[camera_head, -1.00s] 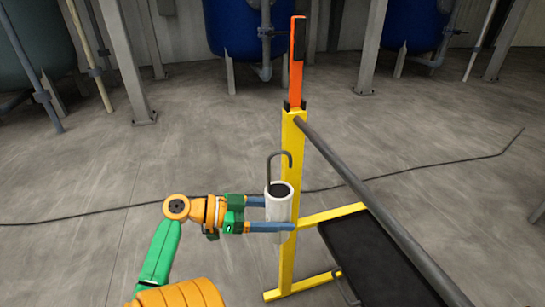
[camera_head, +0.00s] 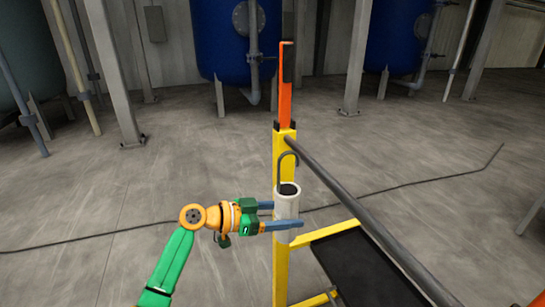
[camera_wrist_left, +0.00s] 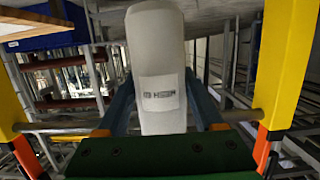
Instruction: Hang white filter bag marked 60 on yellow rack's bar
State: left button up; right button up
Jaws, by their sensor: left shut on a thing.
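The white filter bag (camera_head: 287,208) is an upright white cylinder with a dark open top and a grey hook (camera_head: 289,160) above it. My left gripper (camera_head: 284,214) is shut on its sides. In the left wrist view the bag (camera_wrist_left: 158,55) stands between the fingers; its label print is too blurred to read surely. The yellow rack (camera_head: 281,265) has a grey bar (camera_head: 345,198) running from near its post top toward the lower right. The hook overlaps the post in the head view, with its top a little below the bar's far end. I cannot tell any contact.
An orange upright (camera_head: 285,85) tops the yellow post. A black tray (camera_head: 350,270) lies low on the rack under the bar. A dark cable (camera_head: 110,233) crosses the floor. Blue tanks (camera_head: 235,40) and grey columns stand at the back. The floor left of the rack is open.

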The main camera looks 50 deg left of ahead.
pick_arm(q)
jog(key=w+d+f+b, duration=0.2)
jog(key=w+f+b, duration=0.1)
jog(key=w, duration=0.4)
jog(key=shift+w+f+b, duration=0.35)
jog(key=shift+f, duration=0.4)
jog(key=shift+d, duration=0.1)
jog(key=o, duration=1.1)
